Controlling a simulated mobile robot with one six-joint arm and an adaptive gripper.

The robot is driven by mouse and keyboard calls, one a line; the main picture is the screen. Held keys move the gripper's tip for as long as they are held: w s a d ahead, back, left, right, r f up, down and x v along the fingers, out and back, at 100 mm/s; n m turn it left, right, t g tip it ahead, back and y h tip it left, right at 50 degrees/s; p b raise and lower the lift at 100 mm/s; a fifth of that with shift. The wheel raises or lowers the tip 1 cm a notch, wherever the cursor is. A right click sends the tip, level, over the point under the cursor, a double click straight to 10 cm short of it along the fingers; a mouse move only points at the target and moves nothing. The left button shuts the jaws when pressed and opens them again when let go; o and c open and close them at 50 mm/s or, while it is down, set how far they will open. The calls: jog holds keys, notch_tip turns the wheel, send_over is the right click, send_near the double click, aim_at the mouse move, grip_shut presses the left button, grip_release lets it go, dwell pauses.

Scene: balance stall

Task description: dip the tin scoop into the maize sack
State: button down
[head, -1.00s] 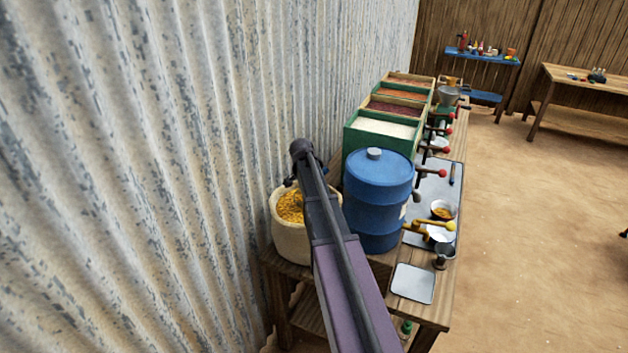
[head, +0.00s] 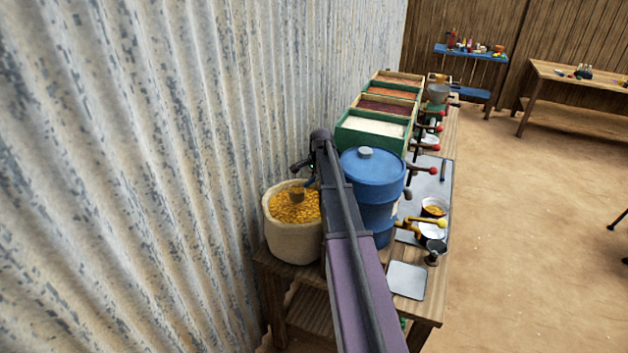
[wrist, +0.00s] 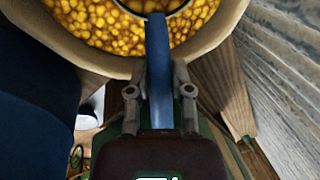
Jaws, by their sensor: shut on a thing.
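The maize sack (head: 292,243) is a pale, open-topped sack full of yellow maize, standing at the wall end of the wooden bench. The tin scoop (head: 297,195) shows as a small brownish cup inside the sack's mouth, at the maize surface. I cannot tell how deep it sits. My gripper (head: 309,176) is over the sack's far right rim, partly hidden by my arm. In the wrist view, my gripper (wrist: 160,75) is shut on the scoop's blue handle (wrist: 158,50). The scoop's dark rim is cut off at the top edge, with maize around it.
A blue drum (head: 372,176) stands close to the right of the sack and my arm. The corrugated metal wall (head: 180,150) is close on the left. Grain bins (head: 368,142) stand behind the drum. A grey tray (head: 407,280) lies on the bench front.

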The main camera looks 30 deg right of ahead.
aim_at(311, 179)
jog(key=shift+d+r+p, duration=0.1)
jog(key=shift+r+p, duration=0.15)
jog(key=shift+p, duration=0.05)
jog(key=shift+a+r+p, duration=0.25)
jog(key=shift+r+p, duration=0.35)
jog(key=shift+r, duration=0.05)
jog(key=shift+a+r+p, duration=0.3)
jog(key=shift+r+p, duration=0.2)
jog(key=shift+a+r+p, duration=0.3)
jog(key=shift+r+p, duration=0.2)
